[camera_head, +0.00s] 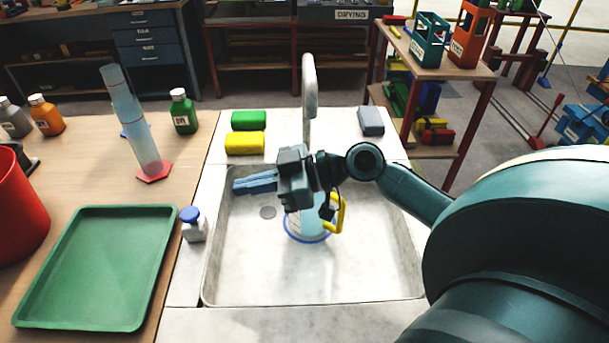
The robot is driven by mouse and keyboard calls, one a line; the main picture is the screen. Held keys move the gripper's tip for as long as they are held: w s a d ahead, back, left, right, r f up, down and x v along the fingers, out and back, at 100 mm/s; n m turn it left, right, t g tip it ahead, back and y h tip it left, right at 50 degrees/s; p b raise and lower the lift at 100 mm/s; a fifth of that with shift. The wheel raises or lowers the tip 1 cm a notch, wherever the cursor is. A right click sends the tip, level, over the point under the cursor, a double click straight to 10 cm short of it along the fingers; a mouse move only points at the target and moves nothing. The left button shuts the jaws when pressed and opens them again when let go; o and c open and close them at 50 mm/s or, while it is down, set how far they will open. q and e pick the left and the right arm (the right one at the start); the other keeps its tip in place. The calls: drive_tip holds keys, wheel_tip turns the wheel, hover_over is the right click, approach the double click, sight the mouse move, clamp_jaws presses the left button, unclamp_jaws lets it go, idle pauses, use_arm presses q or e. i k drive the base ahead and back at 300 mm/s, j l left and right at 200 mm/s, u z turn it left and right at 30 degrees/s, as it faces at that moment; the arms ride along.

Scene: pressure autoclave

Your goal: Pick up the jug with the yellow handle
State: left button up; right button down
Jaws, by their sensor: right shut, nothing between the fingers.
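The jug with the yellow handle (309,228) stands in the sink basin. It has a clear body with a blue rim at its base, and its yellow handle (341,213) faces right. My right gripper (236,185) is above the basin, pointing left, with its blue fingers shut and empty. The gripper body and wrist cover the upper part of the jug in this view. I cannot tell whether they touch it. My left gripper is not in view.
The grey sink (400,270) has a tall tap (309,85) at its back. Green (249,120) and yellow (245,143) sponges and a grey block (371,120) lie behind the basin. A small blue-capped bottle (193,225), green tray (100,265) and measuring cylinder (135,125) stand left.

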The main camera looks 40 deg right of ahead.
sight(307, 223)
drive_tip(key=k, duration=1)
